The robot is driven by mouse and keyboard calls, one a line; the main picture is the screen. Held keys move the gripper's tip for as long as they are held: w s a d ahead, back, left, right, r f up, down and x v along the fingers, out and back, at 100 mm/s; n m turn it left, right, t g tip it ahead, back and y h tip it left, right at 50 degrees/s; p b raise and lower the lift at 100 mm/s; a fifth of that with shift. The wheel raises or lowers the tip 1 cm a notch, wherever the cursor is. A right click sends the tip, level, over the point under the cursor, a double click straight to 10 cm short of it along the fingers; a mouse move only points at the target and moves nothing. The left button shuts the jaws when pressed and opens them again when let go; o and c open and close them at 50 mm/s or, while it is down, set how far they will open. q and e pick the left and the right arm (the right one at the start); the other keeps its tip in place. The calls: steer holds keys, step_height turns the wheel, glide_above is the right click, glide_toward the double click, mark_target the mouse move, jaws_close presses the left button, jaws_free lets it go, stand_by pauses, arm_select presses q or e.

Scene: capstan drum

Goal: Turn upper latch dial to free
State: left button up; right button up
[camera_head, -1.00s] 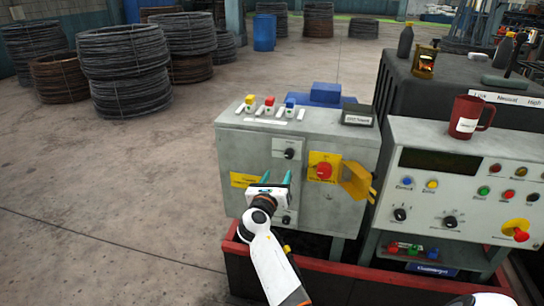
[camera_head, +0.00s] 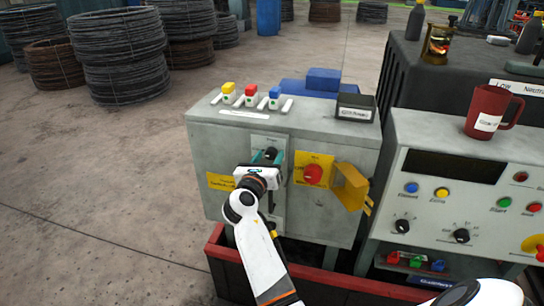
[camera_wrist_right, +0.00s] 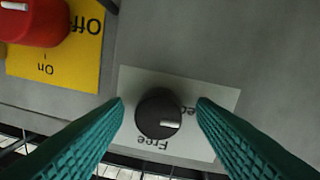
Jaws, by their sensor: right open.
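The upper latch dial (camera_head: 271,154) is a black round knob on a pale plate on the grey cabinet's front. In the right wrist view the dial (camera_wrist_right: 158,114) has a white pointer mark facing right. Around it are upside-down letters: "Free" below and a label ending in "ed" at right, partly hidden by a finger. My right gripper (camera_head: 268,158) is at the dial. In its wrist view the gripper's (camera_wrist_right: 160,108) teal fingers are open on both sides of the knob, with gaps visible. My left gripper is out of view.
A red switch (camera_head: 314,174) on a yellow plate sits just right of the dial, with a yellow hinged cover (camera_head: 352,187) beside it. Coloured buttons (camera_head: 250,91) line the cabinet top. A control console (camera_head: 450,190) stands at right.

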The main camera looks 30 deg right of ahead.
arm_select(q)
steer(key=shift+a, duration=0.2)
arm_select(e)
steer(key=shift+s+a+r, duration=0.1)
steer(key=shift+c, duration=0.7)
steer(key=c, duration=0.8)
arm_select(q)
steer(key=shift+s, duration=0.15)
arm_select(e)
steer(key=shift+c, duration=0.2)
